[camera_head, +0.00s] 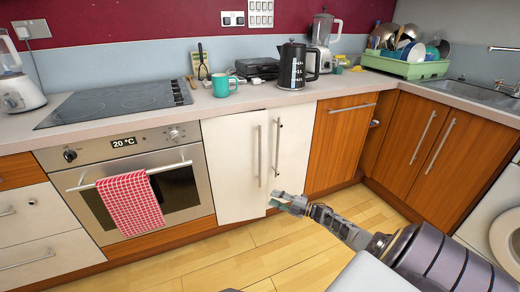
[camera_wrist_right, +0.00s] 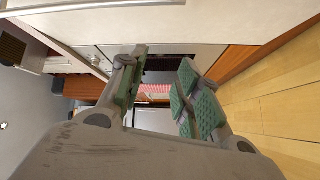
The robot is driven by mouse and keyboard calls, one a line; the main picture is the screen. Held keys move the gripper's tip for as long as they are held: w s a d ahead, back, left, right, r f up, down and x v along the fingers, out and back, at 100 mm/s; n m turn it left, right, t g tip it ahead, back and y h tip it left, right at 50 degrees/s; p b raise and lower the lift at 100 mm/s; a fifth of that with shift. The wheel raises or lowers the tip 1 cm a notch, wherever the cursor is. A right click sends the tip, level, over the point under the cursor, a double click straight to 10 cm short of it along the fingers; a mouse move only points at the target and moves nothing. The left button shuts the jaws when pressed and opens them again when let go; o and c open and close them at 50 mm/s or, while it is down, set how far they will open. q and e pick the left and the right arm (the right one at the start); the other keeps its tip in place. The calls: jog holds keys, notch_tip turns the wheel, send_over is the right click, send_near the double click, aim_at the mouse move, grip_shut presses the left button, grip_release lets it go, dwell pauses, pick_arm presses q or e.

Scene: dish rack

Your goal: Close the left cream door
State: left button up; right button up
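The left cream door (camera_head: 233,168) is in the head view, between the oven and the right cream door (camera_head: 295,140). Its vertical bar handle (camera_head: 260,155) is near its right edge, beside the right door's handle (camera_head: 277,147). My right gripper (camera_head: 279,203) is low in front of the cream doors, below the handles. In the right wrist view its green-padded fingers (camera_wrist_right: 163,85) are apart with nothing between them. A cream panel with a bar handle (camera_wrist_right: 90,7) crosses the top there. My left gripper is not in view.
The oven (camera_head: 165,190) with a red checked towel (camera_head: 130,203) is left of the cream doors. A wooden door (camera_head: 338,145) is on the right. A teal mug (camera_head: 223,83) and black kettle (camera_head: 297,65) stand on the counter above. The wooden floor (camera_head: 240,260) in front is clear.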

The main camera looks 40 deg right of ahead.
jog(key=a+r+m+t+y, duration=0.1)
jog(key=a+t+y, duration=0.1)
jog(key=a, duration=1.7)
jog(key=w+a+r+t+h+p, duration=0.1)
jog(key=w+a+r+t+h, duration=0.1)
jog(key=w+a+r+h, duration=0.4)
jog(key=d+r+n+h, duration=0.2)
jog(key=d+r+h, duration=0.25)
jog(key=r, duration=0.35)
jog(key=d+r+n+h, duration=0.2)
jog(key=d+r+h, duration=0.25)
jog(key=r, duration=0.35)
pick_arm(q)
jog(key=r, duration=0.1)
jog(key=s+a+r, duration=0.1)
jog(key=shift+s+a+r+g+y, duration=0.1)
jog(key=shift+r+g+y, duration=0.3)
pick_arm(e)
jog(key=s+d+f+n+g+h, duration=0.2)
jog(key=d+n+g+h, duration=0.4)
jog(key=d, duration=0.3)
jog(key=shift+s+f, duration=0.2)
jog(key=shift+s, duration=0.45)
